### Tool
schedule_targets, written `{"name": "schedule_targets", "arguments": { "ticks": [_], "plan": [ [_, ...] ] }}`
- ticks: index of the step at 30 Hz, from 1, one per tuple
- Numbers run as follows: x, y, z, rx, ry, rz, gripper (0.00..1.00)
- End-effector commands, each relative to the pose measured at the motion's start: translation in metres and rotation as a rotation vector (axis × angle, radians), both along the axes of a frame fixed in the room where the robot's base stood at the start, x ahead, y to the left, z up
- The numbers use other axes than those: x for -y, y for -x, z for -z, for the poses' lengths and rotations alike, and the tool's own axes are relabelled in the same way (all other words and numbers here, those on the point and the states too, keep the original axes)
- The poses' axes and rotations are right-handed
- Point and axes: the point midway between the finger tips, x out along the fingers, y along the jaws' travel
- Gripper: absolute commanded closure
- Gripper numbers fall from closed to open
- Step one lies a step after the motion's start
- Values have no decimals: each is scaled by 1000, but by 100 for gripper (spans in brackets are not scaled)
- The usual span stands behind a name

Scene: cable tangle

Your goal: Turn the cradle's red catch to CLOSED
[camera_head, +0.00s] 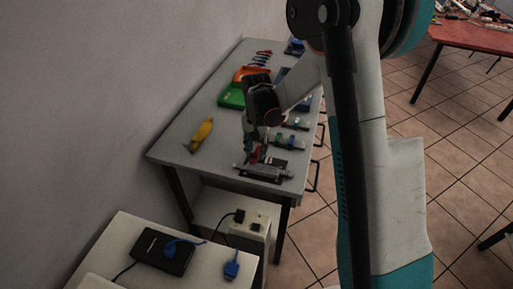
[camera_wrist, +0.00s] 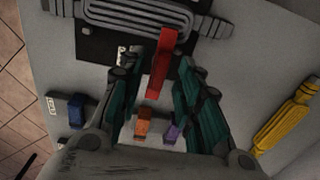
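The cradle is a dark plate (camera_wrist: 92,42) with a grey ribbed bar (camera_wrist: 140,14) across it, at the top of the wrist view. In the head view the cradle (camera_head: 262,173) lies at the near end of the grey table. The red catch (camera_wrist: 161,62) is a long bar pointing from the cradle toward my wrist. A small pale label beside it is too small to read. My gripper (camera_wrist: 156,72) is open, with one teal finger on each side of the catch; I cannot tell whether either touches it. In the head view my gripper (camera_head: 256,150) is over the cradle, partly hiding the catch.
A yellow tool (camera_head: 202,134) lies left of my gripper. Green (camera_head: 231,96) and orange (camera_head: 252,73) trays stand farther back. Orange (camera_wrist: 143,125), purple (camera_wrist: 171,133) and blue (camera_wrist: 76,112) pieces lie near the fingers. A white surface with a black box (camera_head: 162,250) is in front.

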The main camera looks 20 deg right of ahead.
Motion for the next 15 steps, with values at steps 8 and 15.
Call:
{"name": "schedule_targets", "arguments": {
  "ticks": [8, 15],
  "plan": [
    [0, 0, -4, -1, -1, 0, 68],
    [0, 1, -42, -1, -1, 0, 68]
  ]
}}
